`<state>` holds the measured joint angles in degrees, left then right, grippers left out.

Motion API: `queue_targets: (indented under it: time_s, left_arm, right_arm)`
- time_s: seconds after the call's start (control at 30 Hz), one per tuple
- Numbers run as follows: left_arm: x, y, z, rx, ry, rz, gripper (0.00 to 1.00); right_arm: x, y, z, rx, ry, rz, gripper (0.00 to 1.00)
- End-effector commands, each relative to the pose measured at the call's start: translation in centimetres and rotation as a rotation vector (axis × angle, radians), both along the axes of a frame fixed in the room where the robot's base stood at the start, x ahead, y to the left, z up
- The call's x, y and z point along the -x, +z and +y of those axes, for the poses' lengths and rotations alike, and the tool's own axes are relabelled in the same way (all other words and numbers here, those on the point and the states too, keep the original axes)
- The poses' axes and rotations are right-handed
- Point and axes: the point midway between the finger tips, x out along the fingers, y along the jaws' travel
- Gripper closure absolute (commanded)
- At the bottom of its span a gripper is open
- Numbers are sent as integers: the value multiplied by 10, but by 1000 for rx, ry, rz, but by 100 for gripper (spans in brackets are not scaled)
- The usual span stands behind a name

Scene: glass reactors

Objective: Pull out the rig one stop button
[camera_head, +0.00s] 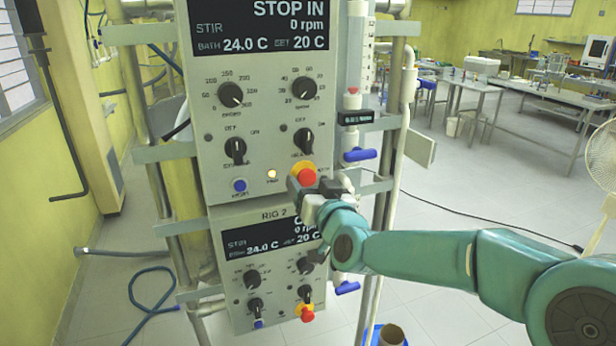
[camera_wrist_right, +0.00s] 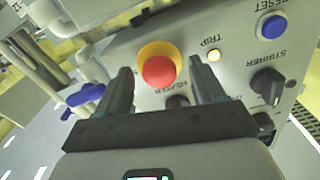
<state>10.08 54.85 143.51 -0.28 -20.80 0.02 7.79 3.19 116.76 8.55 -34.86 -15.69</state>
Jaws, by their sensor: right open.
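The rig one stop button (camera_head: 306,176) is a red mushroom head on a yellow collar, low on the right of the upper control panel (camera_head: 262,110). That panel's display (camera_head: 262,24) reads "STOP IN" and 0 rpm. The button also shows in the right wrist view (camera_wrist_right: 159,71), between and beyond the fingers. My right gripper (camera_head: 318,186) is open at the button; in the right wrist view its two fingers (camera_wrist_right: 158,88) stand on either side. I cannot tell whether they touch it. The lit trip lamp (camera_head: 271,174) glows yellow. My left gripper is out of view.
The rig two panel (camera_head: 268,262) sits directly below, with its own red stop button (camera_head: 307,315). A blue reset button (camera_head: 239,185) and several black knobs are close by. A blue valve handle (camera_head: 359,154) sticks out at the right.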

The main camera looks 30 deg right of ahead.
Motion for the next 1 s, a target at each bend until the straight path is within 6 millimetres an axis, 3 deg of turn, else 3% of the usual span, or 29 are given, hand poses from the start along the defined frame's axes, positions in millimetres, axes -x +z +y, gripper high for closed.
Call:
queue_targets:
  time_s: [0.13, 0.43, 0.47, 0.6, 0.67, 1.0]
  left_arm:
    - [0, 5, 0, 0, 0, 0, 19]
    - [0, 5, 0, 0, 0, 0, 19]
    - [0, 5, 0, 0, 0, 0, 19]
    - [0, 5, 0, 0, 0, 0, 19]
    - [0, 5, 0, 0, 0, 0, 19]
    - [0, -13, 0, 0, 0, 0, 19]
  right_arm:
    - [-12, 0, -3, 1, 0, 1, 32]
    - [-15, 0, -4, 1, 0, 0, 32]
    - [-15, 0, -4, 0, 0, 0, 38]
    - [-15, 0, -4, 0, 0, 0, 84]
    - [-15, 0, -4, 0, 0, 0, 100]
    - [-3, -3, -1, 0, -1, 0, 100]
